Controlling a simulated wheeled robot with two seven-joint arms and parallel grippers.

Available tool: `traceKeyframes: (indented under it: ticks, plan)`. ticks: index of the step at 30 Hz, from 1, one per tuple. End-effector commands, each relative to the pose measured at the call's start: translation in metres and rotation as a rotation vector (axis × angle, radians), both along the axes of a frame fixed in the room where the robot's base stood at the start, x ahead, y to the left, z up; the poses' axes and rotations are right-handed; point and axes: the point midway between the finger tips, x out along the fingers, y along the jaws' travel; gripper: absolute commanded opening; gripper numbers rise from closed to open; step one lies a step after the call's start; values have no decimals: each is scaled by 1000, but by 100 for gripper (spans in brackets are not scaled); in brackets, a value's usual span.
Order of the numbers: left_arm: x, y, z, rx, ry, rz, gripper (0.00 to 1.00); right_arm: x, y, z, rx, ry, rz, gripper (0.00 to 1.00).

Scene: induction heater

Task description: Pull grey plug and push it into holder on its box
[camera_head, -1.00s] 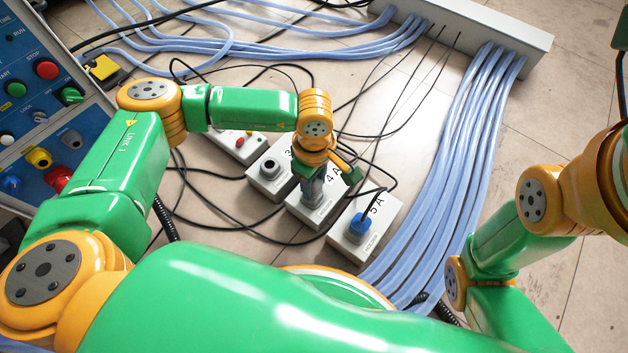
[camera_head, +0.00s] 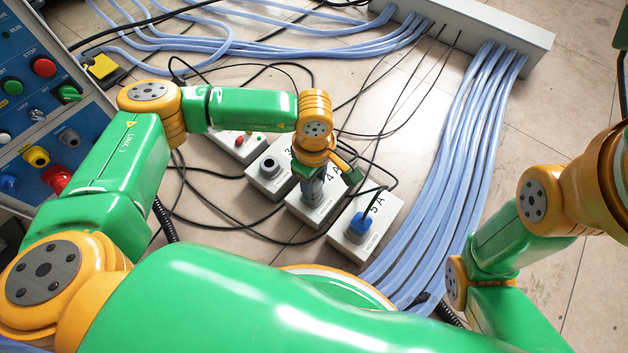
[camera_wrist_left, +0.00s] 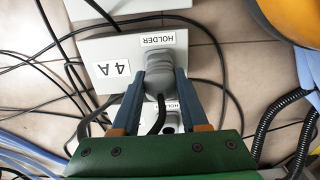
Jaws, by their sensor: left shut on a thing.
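The grey plug (camera_wrist_left: 158,72) is between the two fingers of my left gripper (camera_wrist_left: 157,88), which is shut on it. It stands on the 4A box (camera_wrist_left: 102,48), beside the label HOLDER, with its black cable running down between the fingers. Whether it is fully seated cannot be told. In the head view my left gripper (camera_head: 312,178) points down over the 4A box (camera_head: 322,212), and the grey plug (camera_head: 311,193) shows under it. My right gripper is out of view; only part of the right arm shows.
A 5A box (camera_head: 378,235) with a blue plug (camera_head: 359,224) stands to the right. A box with a dark round fitting (camera_head: 268,167) stands to the left. Black cables cross the floor behind. Thick blue hoses (camera_head: 455,150) run along the right, and a control panel (camera_head: 40,110) stands left.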

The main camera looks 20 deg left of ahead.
Motion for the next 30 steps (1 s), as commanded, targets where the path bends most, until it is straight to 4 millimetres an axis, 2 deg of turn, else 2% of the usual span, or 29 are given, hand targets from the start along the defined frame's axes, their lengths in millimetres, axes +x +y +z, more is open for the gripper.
traceKeyframes:
  ticks: [13,14,17,18,28,29,30]
  plan:
    - [0,0,-8,0,0,0,0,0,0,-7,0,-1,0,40]
    - [0,0,-7,0,0,0,49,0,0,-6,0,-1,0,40]
    - [0,0,-7,0,0,0,76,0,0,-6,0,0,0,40]
    - [0,0,-7,0,0,0,79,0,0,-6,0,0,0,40]
    - [0,0,-7,0,0,0,79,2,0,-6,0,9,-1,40]
    - [0,0,-7,0,0,0,79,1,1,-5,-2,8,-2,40]
    - [0,0,3,0,-1,0,79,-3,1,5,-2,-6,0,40]
